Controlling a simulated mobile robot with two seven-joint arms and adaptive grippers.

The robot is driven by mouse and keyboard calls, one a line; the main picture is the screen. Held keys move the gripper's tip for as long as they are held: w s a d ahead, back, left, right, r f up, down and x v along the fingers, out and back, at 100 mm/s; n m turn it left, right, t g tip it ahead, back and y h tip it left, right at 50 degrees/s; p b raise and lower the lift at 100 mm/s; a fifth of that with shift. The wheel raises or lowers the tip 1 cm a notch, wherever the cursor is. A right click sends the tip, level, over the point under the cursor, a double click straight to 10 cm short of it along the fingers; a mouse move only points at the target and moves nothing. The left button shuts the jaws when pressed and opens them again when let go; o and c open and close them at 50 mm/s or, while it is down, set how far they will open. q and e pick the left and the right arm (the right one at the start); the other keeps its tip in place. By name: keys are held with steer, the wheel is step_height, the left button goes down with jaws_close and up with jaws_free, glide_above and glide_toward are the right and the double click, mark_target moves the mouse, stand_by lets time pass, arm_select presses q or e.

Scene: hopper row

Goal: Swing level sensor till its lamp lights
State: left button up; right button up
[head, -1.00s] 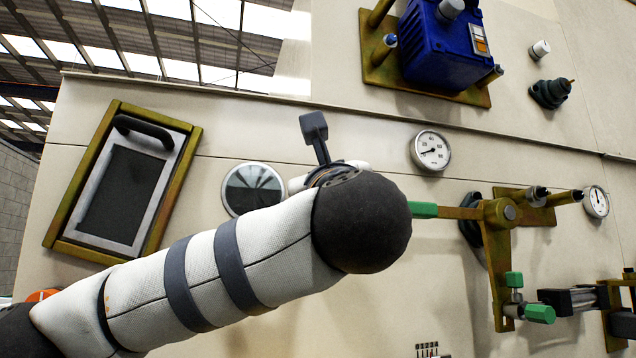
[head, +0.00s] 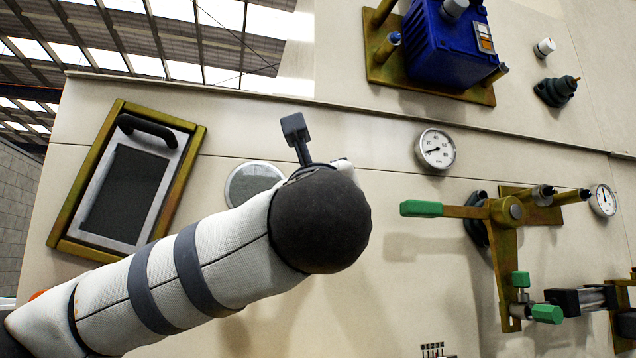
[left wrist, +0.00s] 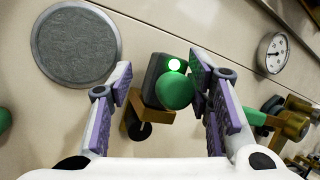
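In the left wrist view the level sensor (left wrist: 149,77) is a dark box on the pale panel, with a round green knob (left wrist: 175,92) in front. Its small lamp (left wrist: 174,65) glows bright white-green just above the knob. My left gripper (left wrist: 160,82) is open, with purple-padded fingers on either side of the sensor and knob. The knob is close to the right finger; I cannot tell whether they touch. In the head view my left arm hides the sensor and this gripper. My right gripper is not in view.
A round grey disc (left wrist: 76,45) is left of the sensor. A gauge (head: 435,149), a green-handled lever (head: 422,208) and a linkage with green knobs (head: 546,313) are to the right. A blue box (head: 445,45) is above, a framed hatch (head: 190,160) at left.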

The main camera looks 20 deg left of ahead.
arm_select(q)
steer(key=v, duration=1.2)
